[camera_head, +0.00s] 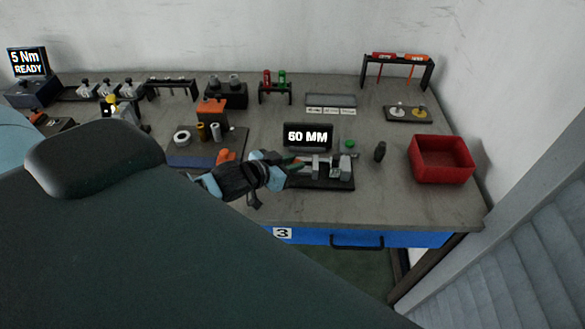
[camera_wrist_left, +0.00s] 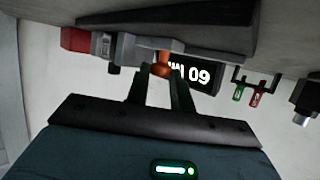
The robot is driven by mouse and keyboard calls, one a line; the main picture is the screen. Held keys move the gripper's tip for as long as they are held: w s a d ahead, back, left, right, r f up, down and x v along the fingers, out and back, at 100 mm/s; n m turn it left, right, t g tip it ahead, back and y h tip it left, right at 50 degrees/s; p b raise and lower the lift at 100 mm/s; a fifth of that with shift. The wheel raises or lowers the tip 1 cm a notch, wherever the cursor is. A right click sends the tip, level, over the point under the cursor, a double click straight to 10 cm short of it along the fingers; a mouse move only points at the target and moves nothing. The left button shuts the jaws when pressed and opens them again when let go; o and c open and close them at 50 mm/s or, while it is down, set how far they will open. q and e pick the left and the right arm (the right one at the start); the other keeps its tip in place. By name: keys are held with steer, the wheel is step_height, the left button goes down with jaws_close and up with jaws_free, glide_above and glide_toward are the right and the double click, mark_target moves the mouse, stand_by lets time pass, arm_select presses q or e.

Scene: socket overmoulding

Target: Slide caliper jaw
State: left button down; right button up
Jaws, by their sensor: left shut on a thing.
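The caliper (camera_head: 337,165), a grey metal jaw fixture on a dark base (camera_head: 325,183), stands near the table's front edge. My left gripper (camera_head: 293,163) is at its left end. In the left wrist view, which is upside down, the caliper's grey body (camera_wrist_left: 130,48) shows beside an orange knob (camera_wrist_left: 163,71). The dark fingertips of my left gripper (camera_wrist_left: 161,76) are shut on this knob. The knob is mostly hidden by the gripper in the head view. A display (camera_head: 307,136) behind the caliper reads 60 MM. My right gripper is not in view.
A red bin (camera_head: 441,158) stands right of the caliper, with a small dark upright part (camera_head: 380,151) between them. A green button (camera_head: 349,145) is just behind the caliper. A tray of rings and cylinders (camera_head: 229,146) lies to the left. The front right tabletop is clear.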

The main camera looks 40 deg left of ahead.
arm_select(q)
steer(key=shift+a+f, duration=0.1)
steer(key=shift+a, duration=0.1)
steer(key=c, duration=1.5)
jaws_free()
steer(key=shift+c, duration=0.2)
steer(key=shift+o, duration=1.4)
steer(key=shift+s+a, duration=0.1)
steer(key=shift+s, duration=0.1)
steer(key=shift+w, duration=0.1)
steer(key=shift+v, duration=3.95)
